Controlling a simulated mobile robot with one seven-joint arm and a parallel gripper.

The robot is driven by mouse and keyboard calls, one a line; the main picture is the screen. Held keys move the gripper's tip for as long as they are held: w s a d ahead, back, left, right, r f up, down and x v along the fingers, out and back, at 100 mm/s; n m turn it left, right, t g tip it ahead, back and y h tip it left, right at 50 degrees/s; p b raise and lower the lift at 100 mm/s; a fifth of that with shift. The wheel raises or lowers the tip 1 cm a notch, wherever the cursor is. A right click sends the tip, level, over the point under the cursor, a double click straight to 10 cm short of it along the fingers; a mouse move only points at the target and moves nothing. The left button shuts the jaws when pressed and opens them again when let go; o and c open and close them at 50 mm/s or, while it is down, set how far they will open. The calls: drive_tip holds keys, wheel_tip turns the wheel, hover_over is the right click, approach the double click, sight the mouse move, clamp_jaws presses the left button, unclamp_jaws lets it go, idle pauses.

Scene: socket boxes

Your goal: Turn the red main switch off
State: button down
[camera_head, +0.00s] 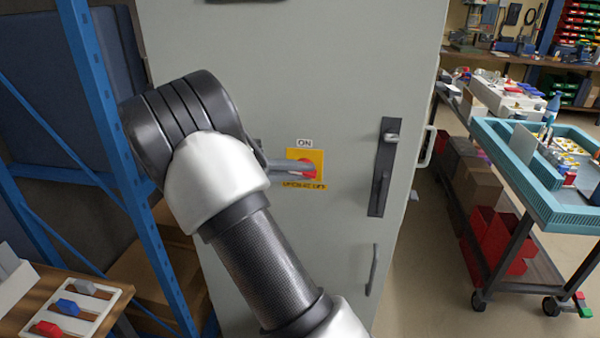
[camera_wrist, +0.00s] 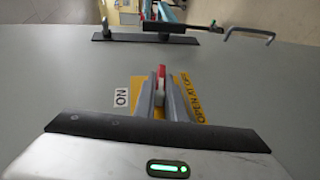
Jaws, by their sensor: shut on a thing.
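The red main switch (camera_head: 317,177) sits on a yellow plate (camera_head: 317,153) on the grey cabinet door. An ON label (camera_head: 304,143) is above the plate, and lettering that reads OPEN AT OFF in the wrist view runs along its lower edge. My gripper (camera_head: 306,170) reaches in from the left and covers part of the switch. In the wrist view, my gripper (camera_wrist: 160,88) has its two grey fingers closed on either side of the switch's red handle (camera_wrist: 161,71), which has a white part between them. The switch's exact angle is hard to tell.
A black door latch (camera_head: 381,170) is right of the switch, with a grey handle (camera_head: 372,270) lower down. A blue rack post (camera_head: 100,120) stands close on the left. A teal-topped cart (camera_head: 540,195) stands at the right.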

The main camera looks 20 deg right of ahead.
drive_tip(key=shift+n+h, duration=0.4)
drive_tip(key=shift+h, duration=0.6)
drive_tip(key=shift+g, duration=0.4)
drive_tip(key=c, duration=1.8)
unclamp_jaws()
drive_tip(key=b+v, duration=0.1)
drive_tip(key=v, duration=1.6)
drive_tip(key=shift+a+f, duration=0.15)
drive_tip(key=shift+a, duration=0.1)
